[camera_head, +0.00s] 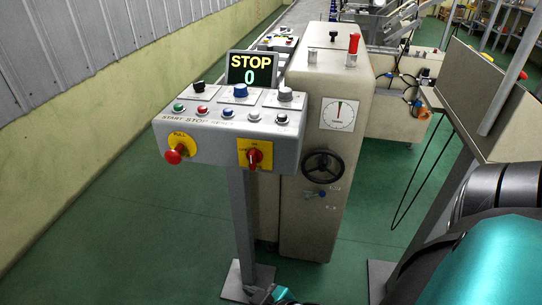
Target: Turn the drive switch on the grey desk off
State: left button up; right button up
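The grey desk (215,146) is a sloped control box on a post. On its front, at the right, a red rotary switch (254,157) sits on a yellow plate; its handle looks about upright. I take this for the drive switch; its label is too small to read. A red mushroom button (174,156) on a yellow disc is at the front left. A small grey and teal part at the bottom edge may be the tip of my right gripper (267,295); its fingers cannot be made out. My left gripper is not in view.
The desk top carries several knobs and coloured buttons; a display (250,70) above reads STOP 0. A beige cabinet (315,190) with a black handwheel (323,166) stands close on the right. My teal arm fills the lower right. Green floor (120,240) is clear at the left.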

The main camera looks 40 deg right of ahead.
aim_at(255, 156)
jog(key=i+j+z, duration=0.15)
jog(key=j+z, duration=0.15)
jog(key=z, duration=0.2)
jog(key=i+j+z, duration=0.1)
jog(key=j+z, duration=0.25)
jog(key=z, duration=0.15)
